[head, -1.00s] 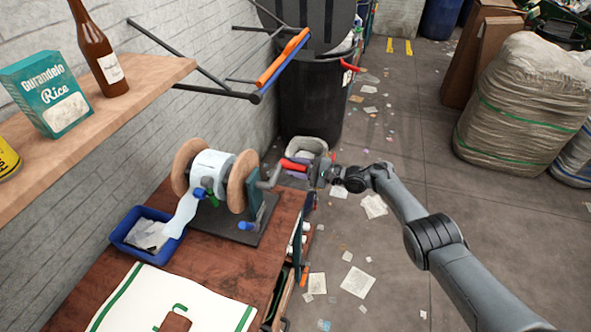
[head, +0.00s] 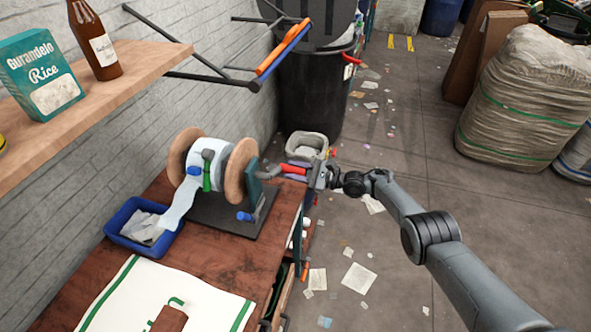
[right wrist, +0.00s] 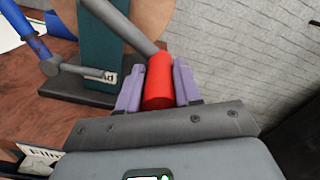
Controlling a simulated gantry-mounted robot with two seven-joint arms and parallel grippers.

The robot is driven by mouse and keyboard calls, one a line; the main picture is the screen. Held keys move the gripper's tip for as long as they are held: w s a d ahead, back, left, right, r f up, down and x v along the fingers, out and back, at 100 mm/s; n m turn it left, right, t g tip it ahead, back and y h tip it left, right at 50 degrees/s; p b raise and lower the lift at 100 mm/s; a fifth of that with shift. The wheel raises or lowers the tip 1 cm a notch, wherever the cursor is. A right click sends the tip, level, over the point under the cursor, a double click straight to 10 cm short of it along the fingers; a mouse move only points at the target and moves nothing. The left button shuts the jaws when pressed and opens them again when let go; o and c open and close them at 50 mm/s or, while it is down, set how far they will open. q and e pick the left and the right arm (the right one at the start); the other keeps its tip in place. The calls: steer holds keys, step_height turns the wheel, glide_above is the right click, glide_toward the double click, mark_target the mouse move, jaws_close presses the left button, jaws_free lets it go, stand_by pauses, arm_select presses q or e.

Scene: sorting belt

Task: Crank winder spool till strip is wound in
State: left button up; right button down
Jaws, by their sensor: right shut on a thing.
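The winder spool (head: 240,172) has two round wooden flanges and stands on a dark base plate on the bench. A pale strip (head: 178,208) is around its core and hangs down from the front into a blue tray (head: 158,250). A blue and green clip-like piece (head: 207,174) sits against the wound part. The crank's red handle (head: 293,169) is at the spool's right side. It also shows in the right wrist view (right wrist: 158,82), between purple finger pads. My right gripper (head: 316,175) is shut on this red handle. My left gripper is not in view.
A brown bench (head: 215,262) carries a white, green-edged cloth (head: 125,295). A wooden shelf (head: 140,72) with a bottle (head: 95,45) and a rice box (head: 40,75) overhangs at left. A rack (head: 282,48) juts from the wall.

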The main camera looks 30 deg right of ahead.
steer(key=c, duration=0.8)
jaws_free()
steer(key=shift+s, duration=0.1)
steer(key=shift+s+d, duration=0.2)
steer(key=p+v, duration=0.4)
steer(key=v, duration=0.6)
